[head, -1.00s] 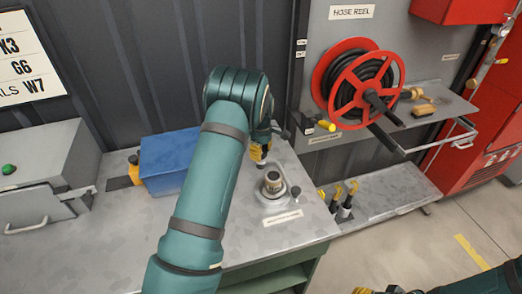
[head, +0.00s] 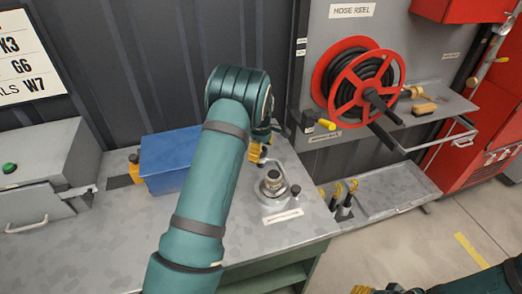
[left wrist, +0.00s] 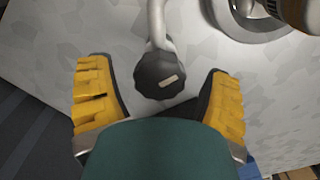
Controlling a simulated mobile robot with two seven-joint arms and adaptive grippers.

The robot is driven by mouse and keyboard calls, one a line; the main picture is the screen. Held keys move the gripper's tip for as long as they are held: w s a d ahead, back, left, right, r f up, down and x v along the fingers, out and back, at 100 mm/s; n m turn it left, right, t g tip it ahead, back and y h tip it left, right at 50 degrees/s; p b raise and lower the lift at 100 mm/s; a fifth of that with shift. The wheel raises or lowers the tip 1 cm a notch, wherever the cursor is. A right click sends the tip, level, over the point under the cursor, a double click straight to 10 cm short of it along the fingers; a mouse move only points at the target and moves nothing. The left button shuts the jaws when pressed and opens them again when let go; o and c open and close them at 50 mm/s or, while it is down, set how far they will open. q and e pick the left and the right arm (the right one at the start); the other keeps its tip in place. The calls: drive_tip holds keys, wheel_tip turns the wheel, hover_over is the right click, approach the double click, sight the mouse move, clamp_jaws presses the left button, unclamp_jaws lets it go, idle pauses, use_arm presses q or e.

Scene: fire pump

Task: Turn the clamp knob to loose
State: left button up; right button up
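A dark faceted knob (left wrist: 160,75) with a pale mark, likely the clamp knob, sits at the end of a light grey rod (left wrist: 158,25) in the left wrist view. My left gripper (left wrist: 160,95) is open, its yellow fingers on either side of the knob, with a gap visible to the left finger. In the head view the left gripper (head: 257,155) is mostly behind my arm, beside the metal fitting (head: 271,181) on the bench; the knob between its fingers is hidden there. My right gripper (head: 375,290) shows only partly at the bottom edge.
A small black knob (head: 295,190) stands right of the fitting. A blue box (head: 168,160) is left of my arm on the grey bench (head: 110,235). A red hose reel (head: 360,85) and several yellow-handled tools (head: 345,195) are to the right.

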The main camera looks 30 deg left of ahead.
use_arm(q)
drive_tip(key=shift+r, duration=0.15)
wheel_tip(320, 180, up, 12)
idle(0.5)
idle(0.4)
